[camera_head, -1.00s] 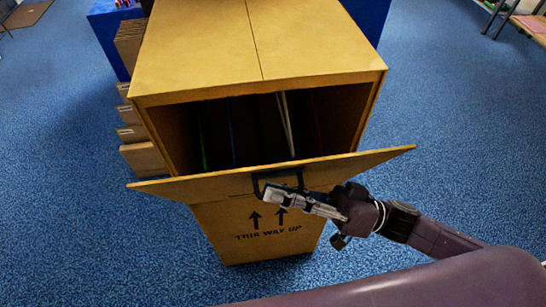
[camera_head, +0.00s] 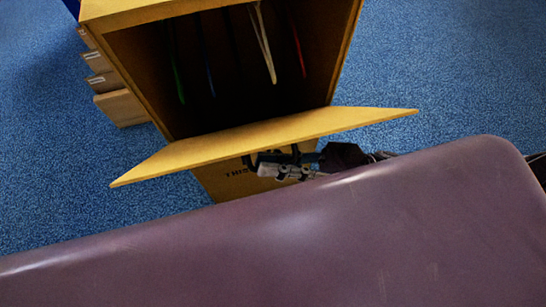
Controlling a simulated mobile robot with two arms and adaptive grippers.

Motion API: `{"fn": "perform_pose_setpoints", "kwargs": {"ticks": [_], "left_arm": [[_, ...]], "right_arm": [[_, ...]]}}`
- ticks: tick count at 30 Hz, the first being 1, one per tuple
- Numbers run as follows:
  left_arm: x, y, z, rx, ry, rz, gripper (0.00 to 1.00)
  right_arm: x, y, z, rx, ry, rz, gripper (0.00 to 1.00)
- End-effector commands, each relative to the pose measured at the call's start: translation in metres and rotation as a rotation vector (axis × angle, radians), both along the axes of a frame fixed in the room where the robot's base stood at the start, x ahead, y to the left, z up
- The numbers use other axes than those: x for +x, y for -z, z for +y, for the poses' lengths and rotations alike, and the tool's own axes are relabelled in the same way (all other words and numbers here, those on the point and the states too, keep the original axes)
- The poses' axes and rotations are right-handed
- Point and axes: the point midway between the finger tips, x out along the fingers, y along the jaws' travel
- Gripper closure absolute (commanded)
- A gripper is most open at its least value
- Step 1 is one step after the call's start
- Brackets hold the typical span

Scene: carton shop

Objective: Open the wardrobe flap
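The wardrobe carton (camera_head: 110,30) is a tall tan box with an open front and a dark inside. Its flap (camera_head: 240,140) hangs open toward me, tilted outward below the opening, its inner face showing. A dark handle (camera_head: 249,162) shows under the flap's outer edge. My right gripper (camera_head: 272,167) is at this handle, below the flap, its fingers close together on it. The contact is partly hidden by the flap and my purple body part. My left gripper is not in view.
Several hangers, including a white one (camera_head: 264,48), hang inside the carton. Small stacked boxes (camera_head: 122,107) stand left of the carton. Blue carpet (camera_head: 460,70) is free to the right and at the left.

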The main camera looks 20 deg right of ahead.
Motion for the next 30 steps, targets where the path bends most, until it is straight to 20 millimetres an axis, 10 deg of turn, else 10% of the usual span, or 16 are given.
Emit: {"fn": "perform_pose_setpoints", "kwargs": {"ticks": [17,30], "left_arm": [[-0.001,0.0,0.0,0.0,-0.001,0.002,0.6],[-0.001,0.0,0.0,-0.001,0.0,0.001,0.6]], "right_arm": [[-0.001,0.002,-0.004,-0.001,-0.001,0.001,0.86],[-0.013,0.033,-0.08,-0.004,0.002,0.003,0.86]]}}
